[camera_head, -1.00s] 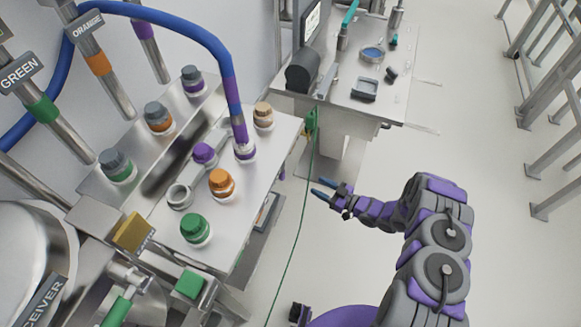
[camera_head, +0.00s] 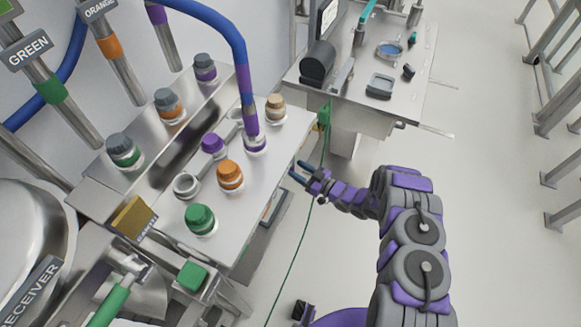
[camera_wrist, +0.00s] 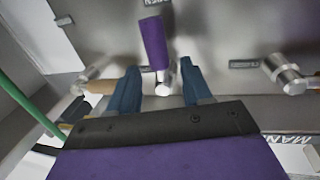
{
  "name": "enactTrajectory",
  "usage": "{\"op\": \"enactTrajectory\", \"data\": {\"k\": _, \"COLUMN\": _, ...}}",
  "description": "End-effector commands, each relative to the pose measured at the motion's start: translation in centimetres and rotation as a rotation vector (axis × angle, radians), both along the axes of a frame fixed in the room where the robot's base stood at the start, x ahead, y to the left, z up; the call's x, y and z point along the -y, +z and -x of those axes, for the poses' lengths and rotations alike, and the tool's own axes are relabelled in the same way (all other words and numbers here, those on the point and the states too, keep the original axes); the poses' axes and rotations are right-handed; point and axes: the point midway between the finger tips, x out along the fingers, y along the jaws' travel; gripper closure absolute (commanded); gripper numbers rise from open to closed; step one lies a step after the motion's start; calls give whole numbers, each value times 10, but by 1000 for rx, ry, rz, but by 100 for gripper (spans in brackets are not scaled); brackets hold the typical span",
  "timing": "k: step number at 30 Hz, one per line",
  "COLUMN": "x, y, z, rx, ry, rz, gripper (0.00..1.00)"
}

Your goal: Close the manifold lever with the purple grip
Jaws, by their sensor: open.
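The manifold lever's purple grip (camera_wrist: 153,42) shows at top centre in the wrist view, pointing up from its metal pivot on a grey metal panel. A partly legible plate, seemingly reading OPEN, is at its upper end. My gripper (camera_wrist: 160,74) is open, with one blue finger on each side of the lever's lower end. The fingers look apart from it; I cannot tell their depth. In the head view my gripper (camera_head: 299,170) is beside the right edge of the metal manifold bench (camera_head: 205,250). The lever is hidden there.
Two other metal lever fittings flank the purple one, left (camera_wrist: 92,75) and right (camera_wrist: 288,76). A green cable (camera_wrist: 28,128) runs at the left. Capped ports and a blue hose (camera_head: 225,28) top the bench. A second table (camera_head: 405,105) stands behind. Open floor lies to the right.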

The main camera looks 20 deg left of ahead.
Motion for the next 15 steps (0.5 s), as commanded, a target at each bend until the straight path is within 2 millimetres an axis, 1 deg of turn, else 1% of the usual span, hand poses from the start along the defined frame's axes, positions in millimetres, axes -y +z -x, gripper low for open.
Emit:
{"op": "enactTrajectory", "data": {"k": 1, "x": -9, "y": -1, "z": -2, "rx": 1, "ry": 3, "rz": -1, "gripper": 51}}
{"op": "enactTrajectory", "data": {"k": 6, "x": -30, "y": -1, "z": -8, "rx": 2, "ry": 1, "rz": 3, "gripper": 51}}
{"op": "enactTrajectory", "data": {"k": 10, "x": -39, "y": -1, "z": -11, "rx": 1, "ry": 0, "rz": 3, "gripper": 51}}
{"op": "enactTrajectory", "data": {"k": 15, "x": -41, "y": -1, "z": -11, "rx": 0, "ry": 0, "rz": 3, "gripper": 51}}
